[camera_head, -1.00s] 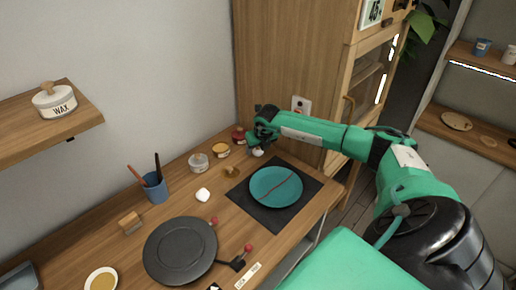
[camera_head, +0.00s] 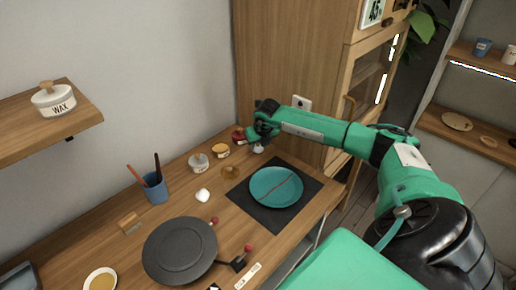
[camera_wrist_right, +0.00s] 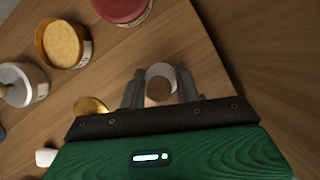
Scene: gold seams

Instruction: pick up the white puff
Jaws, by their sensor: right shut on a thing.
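The white puff (camera_head: 258,148) is a small white round thing under my right gripper (camera_head: 260,139), at the back right corner of the desk. In the right wrist view, the puff (camera_wrist_right: 159,71) sits between the two fingers of my right gripper (camera_wrist_right: 160,88), with a brown round face towards the camera. The fingers are shut on its sides. In the head view the gripper hides part of it, and any gap to the desk is hard to tell. My left gripper is not in view.
Red (camera_wrist_right: 122,8), yellow (camera_wrist_right: 66,43) and white (camera_head: 198,162) jars stand left of the gripper. A gold piece (camera_head: 230,172) and a white block (camera_head: 202,195) lie nearer. A teal plate (camera_head: 276,187) rests on a dark mat (camera_head: 245,205). The cabinet (camera_head: 300,75) stands close behind.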

